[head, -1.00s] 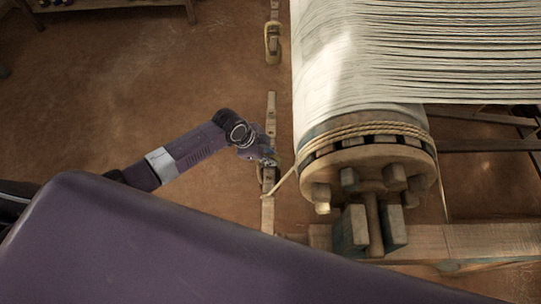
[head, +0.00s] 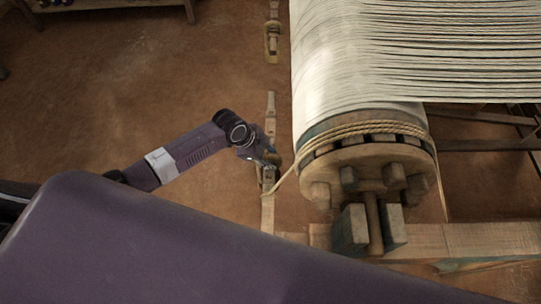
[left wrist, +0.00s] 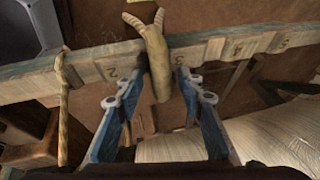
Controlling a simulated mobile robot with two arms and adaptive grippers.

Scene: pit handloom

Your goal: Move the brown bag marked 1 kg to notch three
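A mark like "3" is farther right. No weight mark is readable on the bag. In the head view my left gripper (head: 268,160) is over the beam (head: 268,212), left of the roller; the bag cannot be made out clearly there. My right gripper is not in view.
A large wooden roller (head: 368,160) with pegs and wound rope stands close to the right of my left gripper. Cream warp threads (head: 420,50) stretch above it. A cord (left wrist: 63,110) loops over the beam at left. Open brown floor lies left of the beam.

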